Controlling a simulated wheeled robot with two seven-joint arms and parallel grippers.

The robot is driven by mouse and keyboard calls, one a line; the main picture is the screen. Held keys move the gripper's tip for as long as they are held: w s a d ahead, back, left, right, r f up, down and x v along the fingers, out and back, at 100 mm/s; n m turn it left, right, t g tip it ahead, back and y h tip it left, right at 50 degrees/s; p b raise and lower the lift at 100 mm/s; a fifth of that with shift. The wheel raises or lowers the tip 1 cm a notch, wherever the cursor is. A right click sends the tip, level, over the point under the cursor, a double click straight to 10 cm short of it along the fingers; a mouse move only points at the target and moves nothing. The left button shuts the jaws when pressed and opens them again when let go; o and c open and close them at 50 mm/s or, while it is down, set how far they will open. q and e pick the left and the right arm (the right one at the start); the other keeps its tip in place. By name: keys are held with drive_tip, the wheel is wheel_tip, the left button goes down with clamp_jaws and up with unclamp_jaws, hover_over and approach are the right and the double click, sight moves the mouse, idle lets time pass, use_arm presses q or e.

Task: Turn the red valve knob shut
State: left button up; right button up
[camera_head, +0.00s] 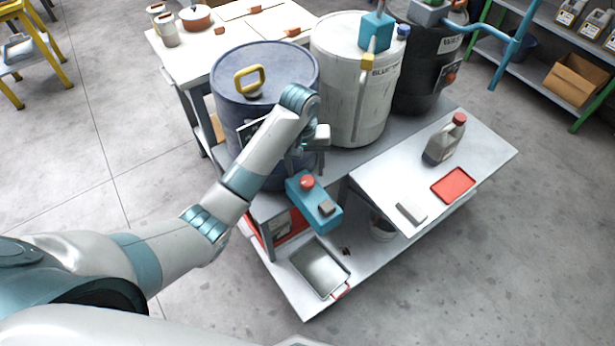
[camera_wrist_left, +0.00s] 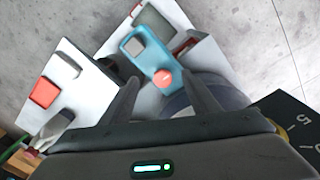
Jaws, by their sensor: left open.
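A round red knob (camera_head: 307,182) sits on a blue box (camera_head: 303,197) at the front corner of the grey bench, near the dark blue drum. The box also carries a grey block (camera_head: 326,208). In the left wrist view the red knob (camera_wrist_left: 164,78) shows between the fingers, on the blue box (camera_wrist_left: 150,55). My left gripper (camera_head: 308,150) is just above and behind the knob in the head view. In the wrist view my left gripper (camera_wrist_left: 164,88) is open, its fingers apart on both sides of the knob, with no clear contact. My right gripper is not in view.
The dark blue drum (camera_head: 262,85) with a yellow handle stands close behind my gripper. A white drum (camera_head: 352,60) and a black drum (camera_head: 425,75) stand beyond.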

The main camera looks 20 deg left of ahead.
use_arm(q)
wheel_tip(320, 180, up, 6)
drive_tip(key=f+n, duration=0.1)
hover_over(308, 180)
drive_tip(key=shift+a+r, duration=0.1)
drive_tip(key=shift+r, duration=0.15)
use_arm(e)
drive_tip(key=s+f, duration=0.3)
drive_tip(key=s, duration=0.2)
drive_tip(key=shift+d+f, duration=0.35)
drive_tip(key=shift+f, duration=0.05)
use_arm(q)
drive_tip(key=shift+f, duration=0.15)
wheel_tip(308, 180, down, 16)
drive_tip(key=shift+r+p, duration=0.1)
drive_tip(key=shift+p, duration=0.35)
drive_tip(key=shift+f, duration=0.7)
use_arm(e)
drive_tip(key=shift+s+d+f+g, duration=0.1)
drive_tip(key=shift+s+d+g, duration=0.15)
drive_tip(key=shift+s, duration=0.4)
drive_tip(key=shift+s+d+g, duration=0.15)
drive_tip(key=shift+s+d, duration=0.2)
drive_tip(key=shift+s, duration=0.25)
use_arm(q)
drive_tip(key=c, duration=1)
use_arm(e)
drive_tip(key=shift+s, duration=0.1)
